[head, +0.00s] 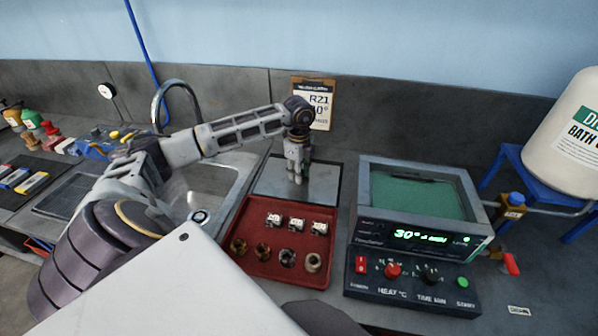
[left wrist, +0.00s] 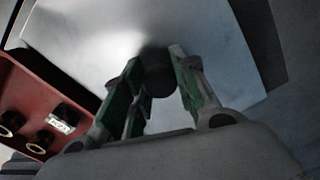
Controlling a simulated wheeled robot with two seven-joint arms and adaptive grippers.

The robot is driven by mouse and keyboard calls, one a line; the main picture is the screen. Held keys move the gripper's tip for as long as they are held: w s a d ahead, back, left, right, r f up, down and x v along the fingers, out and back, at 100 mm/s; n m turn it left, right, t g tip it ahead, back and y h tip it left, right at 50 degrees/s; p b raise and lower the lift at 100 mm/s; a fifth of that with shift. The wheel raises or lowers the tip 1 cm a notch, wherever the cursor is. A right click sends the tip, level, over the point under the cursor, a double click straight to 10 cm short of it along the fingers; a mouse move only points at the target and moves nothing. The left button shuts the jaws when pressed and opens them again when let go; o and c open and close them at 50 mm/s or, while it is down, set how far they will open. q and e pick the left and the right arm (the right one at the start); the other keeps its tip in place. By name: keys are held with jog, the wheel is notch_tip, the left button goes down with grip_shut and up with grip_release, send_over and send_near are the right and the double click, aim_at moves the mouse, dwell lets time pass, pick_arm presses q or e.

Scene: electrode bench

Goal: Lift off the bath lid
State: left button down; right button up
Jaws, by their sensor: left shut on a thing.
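The bath lid (head: 266,183) is a flat silver plate left of the bath, over a dark patch of the bench behind the red tray. I cannot tell whether it rests there or hangs just above. My left gripper (head: 297,175) points down at the lid's middle. In the left wrist view its green-padded fingers (left wrist: 156,92) are shut on the lid's round black knob (left wrist: 157,72), with the lid (left wrist: 85,35) spread beneath. The bath (head: 365,190) is a grey box with its top uncovered, showing green inside. My right gripper is not in view.
The red tray (head: 233,262) in front of the lid holds small white blocks and several metal rings. The control panel (head: 412,290) stands before the bath. A sign (head: 319,97) leans at the back wall. A sink with a tap (head: 172,86) lies left; a white drum (head: 570,135) stands right.

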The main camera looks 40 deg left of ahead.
pick_arm(q)
jog(key=shift+f, duration=0.2)
dwell(0.4)
jog(key=c, duration=1.1)
grip_release()
jog(key=shift+o, duration=0.6)
jog(key=o, duration=0.4)
jog(key=shift+r, duration=0.1)
jog(key=shift+r+p, duration=2.1)
jog(key=shift+r, duration=1.3)
